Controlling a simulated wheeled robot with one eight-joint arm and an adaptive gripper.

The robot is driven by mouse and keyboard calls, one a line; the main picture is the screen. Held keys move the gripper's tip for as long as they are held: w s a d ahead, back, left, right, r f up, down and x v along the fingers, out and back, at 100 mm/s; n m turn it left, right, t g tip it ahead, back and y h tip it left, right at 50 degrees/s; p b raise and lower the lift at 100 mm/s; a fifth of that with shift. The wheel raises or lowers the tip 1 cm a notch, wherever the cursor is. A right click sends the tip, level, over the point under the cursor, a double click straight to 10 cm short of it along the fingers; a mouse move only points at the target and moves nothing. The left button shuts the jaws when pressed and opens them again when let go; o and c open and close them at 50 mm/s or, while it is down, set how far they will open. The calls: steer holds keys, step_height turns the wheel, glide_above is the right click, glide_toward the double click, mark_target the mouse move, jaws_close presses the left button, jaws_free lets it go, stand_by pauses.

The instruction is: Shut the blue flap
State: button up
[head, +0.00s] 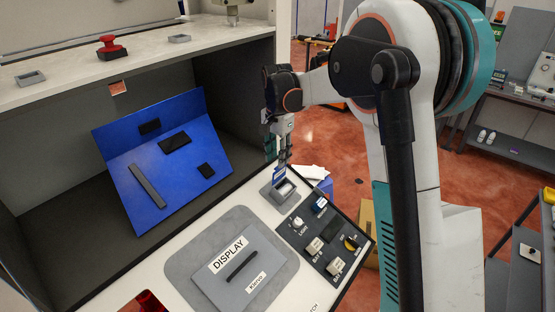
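A small blue flap (279,174) stands tilted up at the back of a small grey frame (280,193) on the white sloped panel. The frame's opening shows uncovered. My gripper (279,157) points down just above and behind the flap. Its fingers are small and partly overlap, so I cannot tell whether they are open or touching the flap. A large bent blue board (150,190) with several black pieces on it leans inside the dark cabinet at left.
A grey plate (240,277) labelled DISPLAY with a black handle lies on the panel. A black control plate (326,238) with knobs and switches is right of the frame. A red button (111,47) sits on the upper shelf.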

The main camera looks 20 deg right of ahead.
mark_target(278, 173)
steer(key=shift+f, duration=1.5)
